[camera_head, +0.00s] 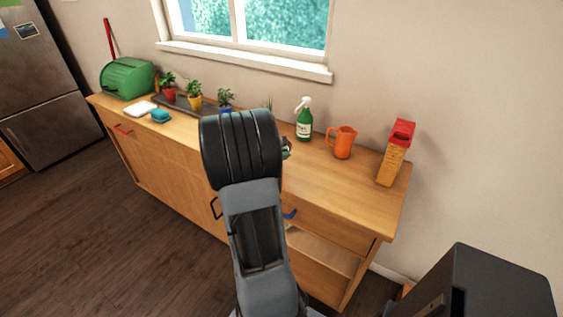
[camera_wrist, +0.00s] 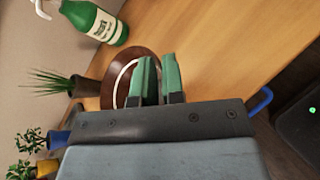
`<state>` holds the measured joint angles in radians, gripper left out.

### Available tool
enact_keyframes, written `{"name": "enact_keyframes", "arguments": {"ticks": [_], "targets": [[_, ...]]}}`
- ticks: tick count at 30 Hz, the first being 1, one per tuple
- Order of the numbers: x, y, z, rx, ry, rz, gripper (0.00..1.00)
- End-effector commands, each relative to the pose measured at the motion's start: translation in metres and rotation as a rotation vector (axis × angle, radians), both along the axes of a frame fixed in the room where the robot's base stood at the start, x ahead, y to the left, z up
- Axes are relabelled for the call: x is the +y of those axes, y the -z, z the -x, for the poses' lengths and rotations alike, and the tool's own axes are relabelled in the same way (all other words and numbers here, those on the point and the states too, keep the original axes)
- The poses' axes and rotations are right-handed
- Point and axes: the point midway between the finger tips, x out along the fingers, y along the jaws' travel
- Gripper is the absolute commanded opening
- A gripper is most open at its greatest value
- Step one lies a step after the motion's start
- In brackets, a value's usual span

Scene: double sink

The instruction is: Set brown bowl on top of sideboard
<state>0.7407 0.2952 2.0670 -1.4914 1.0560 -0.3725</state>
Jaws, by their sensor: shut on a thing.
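The brown bowl (camera_wrist: 112,80) shows in the wrist view, round and dark with a pale ring inside. My gripper (camera_wrist: 158,66) has its green fingertips shut on the bowl's near side. The bowl is over the wooden top of the sideboard (camera_head: 335,188); I cannot tell whether it touches the top. In the head view my arm hides the bowl, and only a bit of the green gripper (camera_head: 287,149) shows past the arm.
A green spray bottle (camera_head: 304,122), an orange jug (camera_head: 342,143) and a red-topped box (camera_head: 394,155) stand along the back right. Bare top lies before the jug.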

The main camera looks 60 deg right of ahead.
Motion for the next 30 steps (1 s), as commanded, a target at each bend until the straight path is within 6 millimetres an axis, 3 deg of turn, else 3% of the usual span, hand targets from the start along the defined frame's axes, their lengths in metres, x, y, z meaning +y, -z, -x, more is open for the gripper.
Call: {"name": "enact_keyframes", "arguments": {"ticks": [5,12,20,21,30], "targets": [[-0.004,0.009,-0.006,0.002,-0.001,-0.001,0.0],[-0.004,0.036,-0.006,0.002,0.0,0.0,0.0],[-0.004,0.04,-0.006,0.001,0.0,0.0,0.0],[-0.004,0.04,-0.006,0.001,0.0,0.0,0.11],[-0.004,0.039,-0.006,0.001,0.0,0.0,0.35]]}}
